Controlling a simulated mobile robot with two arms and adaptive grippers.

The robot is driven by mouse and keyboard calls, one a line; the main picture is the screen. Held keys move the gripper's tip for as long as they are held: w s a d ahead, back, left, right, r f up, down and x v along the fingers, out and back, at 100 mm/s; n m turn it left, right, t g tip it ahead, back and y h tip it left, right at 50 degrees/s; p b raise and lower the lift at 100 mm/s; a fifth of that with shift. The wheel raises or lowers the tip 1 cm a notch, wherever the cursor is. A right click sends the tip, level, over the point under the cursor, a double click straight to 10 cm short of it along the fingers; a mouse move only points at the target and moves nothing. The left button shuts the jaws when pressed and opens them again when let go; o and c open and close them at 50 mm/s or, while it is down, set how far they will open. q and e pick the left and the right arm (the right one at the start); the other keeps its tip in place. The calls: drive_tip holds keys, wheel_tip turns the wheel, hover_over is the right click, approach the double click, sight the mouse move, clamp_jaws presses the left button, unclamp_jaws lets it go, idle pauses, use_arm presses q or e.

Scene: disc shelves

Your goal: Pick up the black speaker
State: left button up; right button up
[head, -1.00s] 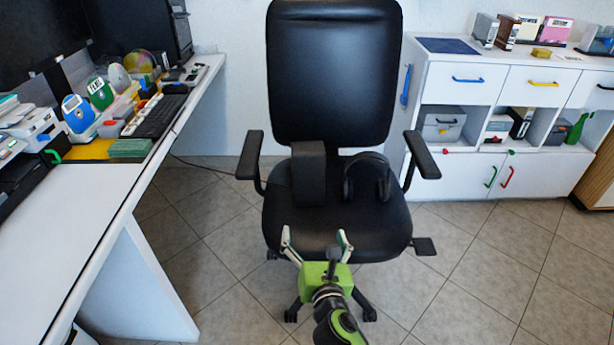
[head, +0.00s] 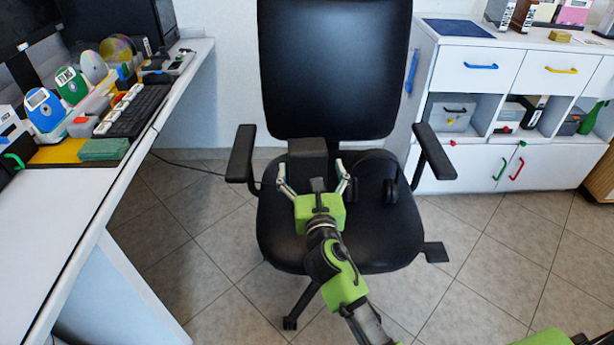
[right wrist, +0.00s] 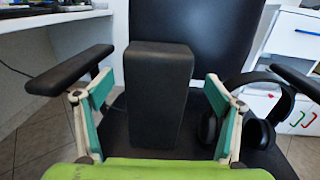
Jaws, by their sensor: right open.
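The black speaker (head: 308,160) is an upright dark box standing on the seat of the black office chair (head: 335,60). My right gripper (head: 313,172) is open in front of it, and its body hides the speaker's lower part in the head view. In the right wrist view the speaker (right wrist: 158,95) stands between the two spread fingers (right wrist: 158,110), with a gap on each side. My left gripper is not in view.
Black headphones (head: 389,185) lie on the seat just right of the speaker. The chair's armrests (head: 241,152) rise on both sides. A white desk (head: 60,215) is at left, and a white cabinet (head: 490,130) stands behind at right.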

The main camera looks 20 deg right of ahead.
sight(307, 151)
drive_tip(key=w, duration=0.2)
drive_tip(key=w+b, duration=0.1)
drive_tip(key=w, duration=0.2)
drive_tip(key=shift+w+d+r, duration=0.35)
drive_tip(key=shift+w+d, duration=0.05)
drive_tip(key=c, duration=1.7)
drive_tip(key=shift+r, duration=0.15)
drive_tip(key=c, duration=0.5)
drive_tip(key=shift+o, duration=0.2)
